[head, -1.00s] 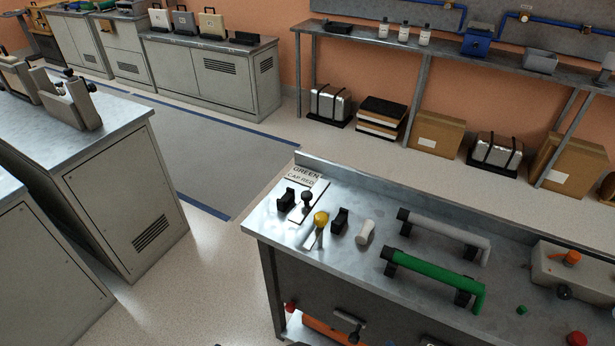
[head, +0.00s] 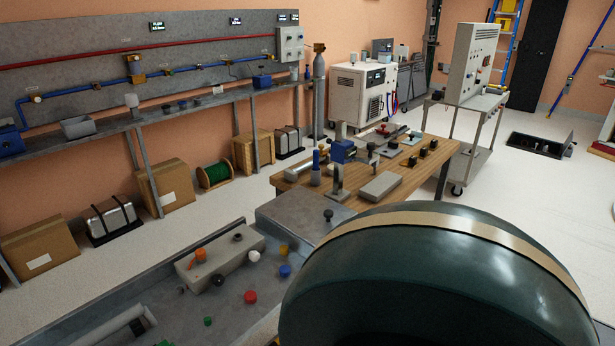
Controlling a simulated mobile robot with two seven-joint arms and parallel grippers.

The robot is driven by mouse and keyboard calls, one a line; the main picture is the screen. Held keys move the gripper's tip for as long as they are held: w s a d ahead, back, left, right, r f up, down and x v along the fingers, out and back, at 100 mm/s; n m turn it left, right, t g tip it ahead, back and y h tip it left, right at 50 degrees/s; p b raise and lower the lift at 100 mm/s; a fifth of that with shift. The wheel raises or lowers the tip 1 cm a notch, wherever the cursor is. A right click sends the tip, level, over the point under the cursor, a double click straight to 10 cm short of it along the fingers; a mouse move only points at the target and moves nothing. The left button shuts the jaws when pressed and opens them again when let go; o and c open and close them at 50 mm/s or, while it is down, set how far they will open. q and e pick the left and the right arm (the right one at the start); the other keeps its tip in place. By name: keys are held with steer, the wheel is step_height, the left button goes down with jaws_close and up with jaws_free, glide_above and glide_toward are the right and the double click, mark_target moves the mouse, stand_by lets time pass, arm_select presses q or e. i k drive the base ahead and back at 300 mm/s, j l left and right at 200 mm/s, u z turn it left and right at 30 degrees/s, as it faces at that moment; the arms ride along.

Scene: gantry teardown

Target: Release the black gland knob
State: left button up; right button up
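Several dark knobs show in the head view, and I cannot tell which is the gland knob. A round black knob (head: 218,280) is at the front side of a pale grey block (head: 215,259) on the metal bench. A small dark knob (head: 238,237) is on top of that block, beside an orange knob (head: 200,255). Another black knob (head: 328,214) stands on a grey surface farther right. Neither of my grippers is in view. The lower right of the view is blocked at close range.
Red (head: 250,297), blue (head: 285,271), white (head: 254,256) and green (head: 207,321) knobs are around the block on the metal bench (head: 180,315). A wooden table (head: 400,190) with tools stands behind. Open floor lies left of the cart (head: 470,150).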

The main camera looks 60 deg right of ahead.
mark_target(218, 279)
steer(key=z, duration=1.75)
steer(key=k+j+u, duration=0.2)
steer(key=k+j, duration=0.35)
steer(key=i+l+u, duration=0.25)
steer(key=l, duration=0.2)
steer(key=i+l+u, duration=0.2)
steer(key=l, duration=0.25)
steer(key=l+u, duration=0.25)
steer(key=l, duration=0.25)
steer(key=i+l+u, duration=0.2)
steer(key=l, duration=0.35)
steer(key=k, duration=0.1)
